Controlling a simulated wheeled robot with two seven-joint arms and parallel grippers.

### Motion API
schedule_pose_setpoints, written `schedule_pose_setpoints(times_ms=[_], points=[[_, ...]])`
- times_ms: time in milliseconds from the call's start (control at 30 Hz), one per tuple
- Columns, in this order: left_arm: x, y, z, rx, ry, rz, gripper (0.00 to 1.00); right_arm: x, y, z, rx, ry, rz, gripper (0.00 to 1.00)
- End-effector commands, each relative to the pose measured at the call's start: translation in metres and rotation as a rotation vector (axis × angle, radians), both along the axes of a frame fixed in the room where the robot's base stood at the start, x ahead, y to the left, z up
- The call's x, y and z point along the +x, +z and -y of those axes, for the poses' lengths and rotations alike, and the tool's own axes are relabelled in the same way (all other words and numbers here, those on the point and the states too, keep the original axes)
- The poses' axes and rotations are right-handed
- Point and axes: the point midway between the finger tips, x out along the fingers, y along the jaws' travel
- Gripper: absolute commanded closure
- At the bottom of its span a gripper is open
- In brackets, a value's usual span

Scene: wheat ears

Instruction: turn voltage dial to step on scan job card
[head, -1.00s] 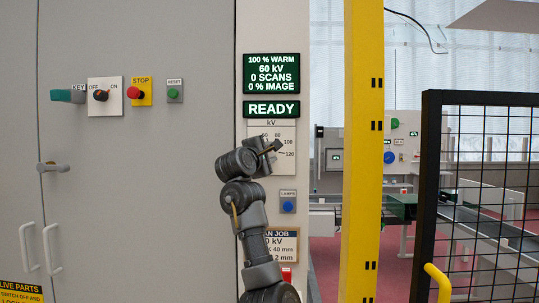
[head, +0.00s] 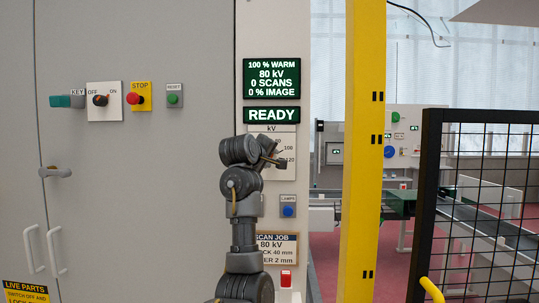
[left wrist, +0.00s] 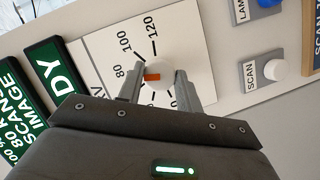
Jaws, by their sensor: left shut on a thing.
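The voltage dial (left wrist: 160,74) is a white knob with an orange mark on a white kV scale plate (left wrist: 105,62). My left gripper (left wrist: 158,84) is shut on the dial, one finger on each side. The orange mark points toward 80. In the head view my left gripper (head: 274,153) is at the kV plate (head: 285,132) and hides the dial. The scan job card (head: 278,245) below reads 80 kV; its left part is hidden by my arm. The display (head: 271,78) reads 80 kV. My right gripper is not in view.
A READY sign (head: 271,115) is above the plate. A blue lamps button (head: 288,210) and a red button (head: 286,279) are below. A yellow post (head: 361,150) and black mesh gate (head: 480,210) stand to the right. A scan button (left wrist: 275,68) shows in the wrist view.

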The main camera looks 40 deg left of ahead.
Motion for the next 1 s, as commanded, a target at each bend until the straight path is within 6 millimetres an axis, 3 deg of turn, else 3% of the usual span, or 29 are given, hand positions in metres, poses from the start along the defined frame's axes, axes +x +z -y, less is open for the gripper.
schedule_pose_setpoints(times_ms=[700,733,900,1000], points=[[0.0004,-0.0004,0.0004,0.06,0.0,-0.047,0.88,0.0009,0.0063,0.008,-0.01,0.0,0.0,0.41],[0.0004,-0.0004,0.0004,0.06,0.0,-0.047,0.64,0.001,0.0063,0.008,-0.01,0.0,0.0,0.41],[0.0004,-0.0002,0.0003,0.059,0.0,-0.046,0.43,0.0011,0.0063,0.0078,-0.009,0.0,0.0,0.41],[0.0003,0.0,0.0003,0.059,0.0,-0.046,0.43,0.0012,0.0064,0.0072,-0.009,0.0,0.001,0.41]])
